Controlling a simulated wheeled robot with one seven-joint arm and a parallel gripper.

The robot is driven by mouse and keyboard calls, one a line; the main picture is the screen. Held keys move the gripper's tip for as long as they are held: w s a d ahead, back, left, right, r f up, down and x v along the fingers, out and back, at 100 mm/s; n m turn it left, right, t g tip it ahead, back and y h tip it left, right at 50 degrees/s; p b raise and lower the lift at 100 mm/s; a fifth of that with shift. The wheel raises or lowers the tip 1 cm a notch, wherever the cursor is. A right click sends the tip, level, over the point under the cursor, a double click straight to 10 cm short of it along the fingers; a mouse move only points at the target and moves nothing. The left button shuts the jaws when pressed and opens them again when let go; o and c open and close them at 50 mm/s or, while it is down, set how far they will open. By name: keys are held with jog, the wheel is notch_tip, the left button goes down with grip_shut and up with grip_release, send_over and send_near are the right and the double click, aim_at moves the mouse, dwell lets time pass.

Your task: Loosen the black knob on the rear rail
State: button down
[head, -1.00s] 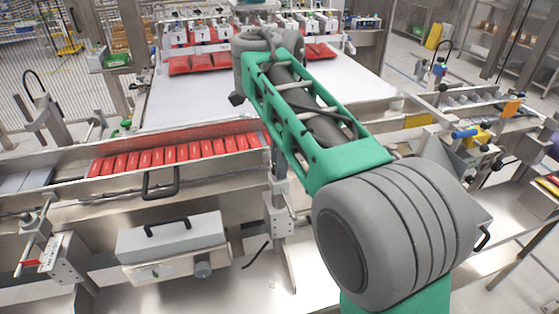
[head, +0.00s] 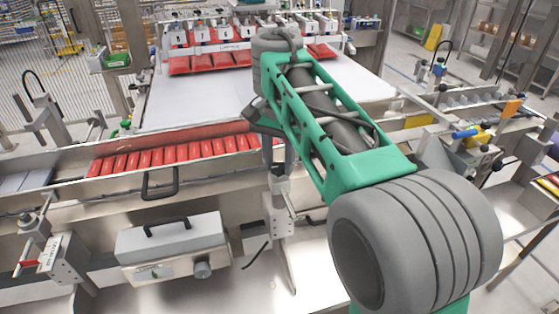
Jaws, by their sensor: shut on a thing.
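My green and grey arm reaches over the near side of the machine in the head view. Its dark wrist (head: 258,113) shows beside the green link. My gripper (head: 279,165) points down below it, partly covered by the arm, at the top of the metal bracket post (head: 279,205) on the near rail. Its grey fingers are close together at the post's top. The black knob itself cannot be made out; the fingers and arm hide that spot.
A row of red packs (head: 175,155) lies in the trough left of my gripper. A black bar handle (head: 160,184) and a grey box (head: 168,238) are on the near side. A white table (head: 200,100) spreads behind. Rails with fittings (head: 465,140) stand at the right.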

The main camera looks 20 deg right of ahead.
aim_at(279, 167)
jog(key=n, duration=0.6)
jog(key=shift+n, duration=0.3)
jog(key=n, duration=0.5)
jog(key=shift+n, duration=0.3)
jog(key=c, duration=1)
grip_release()
jog(key=shift+r, duration=0.1)
notch_tip(279, 167, up, 8)
jog(key=p, duration=0.7)
jog(key=shift+f, duration=0.2)
